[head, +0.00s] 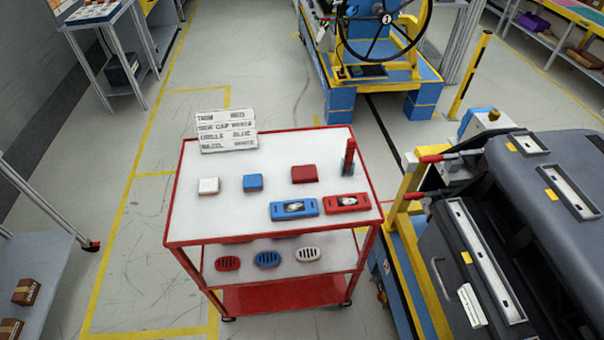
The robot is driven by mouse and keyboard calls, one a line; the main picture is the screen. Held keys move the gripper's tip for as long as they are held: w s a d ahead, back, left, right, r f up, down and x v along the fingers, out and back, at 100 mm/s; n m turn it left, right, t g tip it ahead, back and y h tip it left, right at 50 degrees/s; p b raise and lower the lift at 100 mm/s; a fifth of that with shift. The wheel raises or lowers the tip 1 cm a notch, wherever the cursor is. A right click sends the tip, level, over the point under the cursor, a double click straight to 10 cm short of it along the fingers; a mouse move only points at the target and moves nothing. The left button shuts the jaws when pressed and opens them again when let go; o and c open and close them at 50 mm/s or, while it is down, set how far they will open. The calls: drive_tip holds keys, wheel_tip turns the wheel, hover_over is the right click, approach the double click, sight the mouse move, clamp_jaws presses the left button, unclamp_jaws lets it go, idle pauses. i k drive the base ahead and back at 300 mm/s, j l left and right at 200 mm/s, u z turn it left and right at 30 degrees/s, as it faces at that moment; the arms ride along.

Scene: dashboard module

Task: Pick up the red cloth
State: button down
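A flat red square piece (304,174) lies on the white top of a red cart (225,222), right of the middle and toward the back. It may be the red cloth, folded, but its material is too small to tell for sure. Nothing covers it, and it lies apart from the pieces around it. My gripper and arm are not in view.
A white block (208,186), a blue block (252,182), an upright red-topped tool (349,158), a blue bezel (294,208) and a red bezel (347,203) share the top. A label board (227,131) stands behind. A dark dashboard module (490,220) is at right.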

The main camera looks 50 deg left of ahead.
sight(303, 174)
drive_tip(key=u, duration=1.85)
drive_tip(key=i+j+u, duration=0.3)
drive_tip(key=i, duration=0.3)
drive_tip(key=i+j+u, duration=0.1)
drive_tip(key=i+u, duration=0.15)
drive_tip(key=i, duration=0.4)
